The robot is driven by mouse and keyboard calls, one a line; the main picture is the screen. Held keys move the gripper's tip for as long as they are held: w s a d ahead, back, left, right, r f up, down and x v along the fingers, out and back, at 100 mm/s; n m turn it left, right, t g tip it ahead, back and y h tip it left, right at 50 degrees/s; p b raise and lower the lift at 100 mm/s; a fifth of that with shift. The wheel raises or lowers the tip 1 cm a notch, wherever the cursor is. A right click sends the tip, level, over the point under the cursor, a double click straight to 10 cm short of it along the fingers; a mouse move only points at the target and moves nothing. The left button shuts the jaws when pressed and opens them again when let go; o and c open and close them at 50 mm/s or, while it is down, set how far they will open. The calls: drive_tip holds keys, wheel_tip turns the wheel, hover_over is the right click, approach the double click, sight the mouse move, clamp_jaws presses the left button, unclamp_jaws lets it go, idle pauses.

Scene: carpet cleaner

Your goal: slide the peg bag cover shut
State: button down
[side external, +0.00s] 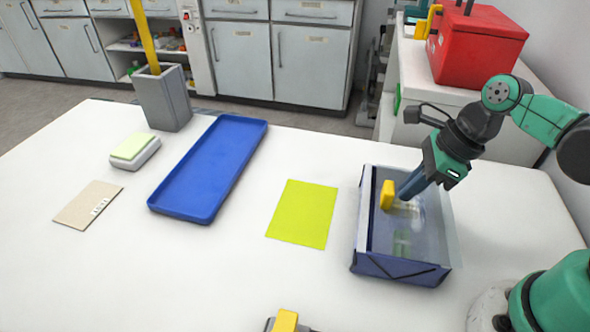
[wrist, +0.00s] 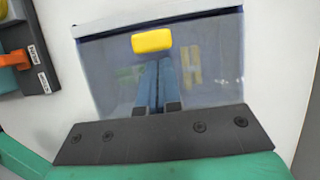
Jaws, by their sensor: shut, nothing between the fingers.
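The peg bag (side external: 398,270) is a blue box on the right of the table. A grey see-through cover (side external: 385,238) lies over its top; it also shows in the wrist view (wrist: 217,60). A yellow handle (side external: 387,195) stands on the cover; the wrist view shows it (wrist: 153,41) near the far edge. My gripper (side external: 403,194) is shut and empty, its blue fingertips (wrist: 158,64) close beside the handle, on its right in the side view. I cannot tell whether they touch it. Blurry pale and yellow-green shapes show through the cover. Any opening left is hard to make out.
A yellow-green sheet (side external: 303,214) lies left of the bag. A blue tray (side external: 208,170), a sponge-like block (side external: 134,147), a beige card (side external: 88,205) and a grey bin (side external: 163,98) are farther left. A dark block with an orange part (wrist: 30,60) sits nearby.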

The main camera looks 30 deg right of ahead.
drive_tip(key=shift+a, duration=0.1)
drive_tip(key=shift+w+a, duration=0.65)
drive_tip(key=shift+w, duration=0.1)
drive_tip(key=shift+s+d, duration=0.1)
